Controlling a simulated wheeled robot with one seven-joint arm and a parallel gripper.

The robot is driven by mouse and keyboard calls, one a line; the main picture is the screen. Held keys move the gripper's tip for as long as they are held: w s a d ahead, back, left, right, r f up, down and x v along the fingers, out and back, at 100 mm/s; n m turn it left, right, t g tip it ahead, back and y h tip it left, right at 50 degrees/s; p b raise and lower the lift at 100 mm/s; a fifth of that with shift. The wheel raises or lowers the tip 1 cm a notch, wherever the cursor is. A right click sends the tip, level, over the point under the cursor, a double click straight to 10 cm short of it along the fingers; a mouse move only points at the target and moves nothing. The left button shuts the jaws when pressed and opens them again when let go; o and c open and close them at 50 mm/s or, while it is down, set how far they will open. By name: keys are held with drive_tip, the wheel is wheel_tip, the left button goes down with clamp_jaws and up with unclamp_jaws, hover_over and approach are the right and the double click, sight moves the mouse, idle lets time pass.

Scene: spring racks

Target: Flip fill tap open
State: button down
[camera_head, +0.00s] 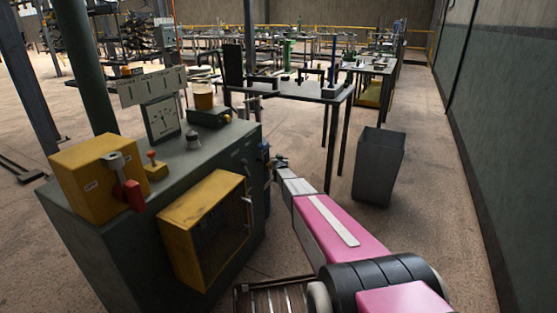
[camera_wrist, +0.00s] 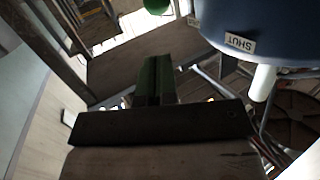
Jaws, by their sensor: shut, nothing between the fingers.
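A dark blue rounded body, which I take to be the fill tap (camera_wrist: 245,25), fills the upper right of the wrist view, with a white label reading "SHUT". A white rod, perhaps its lever (camera_wrist: 263,83), sticks down below it. In the head view a small blue part (camera_head: 263,152) sits on the right end of the green machine. My gripper (camera_wrist: 157,68) shows as green fingers pressed together and empty. It is left of the white rod and apart from it in the wrist view. In the head view my gripper (camera_head: 279,161) is beside the blue part; whether they touch is unclear.
The green machine cabinet (camera_head: 95,235) carries a yellow box (camera_head: 95,178), a red-handled lever (camera_head: 131,192) and a yellow-framed guard (camera_head: 180,255). A grey bin (camera_head: 379,165) stands right of my arm. A dark table (camera_head: 300,90) is behind. Floor right of the bin is clear.

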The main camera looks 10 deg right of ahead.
drive_tip(key=s+r, duration=0.2)
drive_tip(key=s, duration=0.4)
drive_tip(key=shift+a, duration=0.35)
drive_tip(key=shift+s, duration=0.15)
drive_tip(key=s+a+r+n+g+y, duration=0.1)
drive_tip(key=s+g, duration=0.7)
drive_tip(key=s, duration=1.7)
drive_tip(key=s+a+n+g+y, duration=0.1)
drive_tip(key=s+a+g, duration=0.2)
drive_tip(key=s, duration=2.2)
drive_tip(key=g, duration=0.5)
drive_tip(key=shift+s+r, duration=0.35)
drive_tip(key=shift+s, duration=0.05)
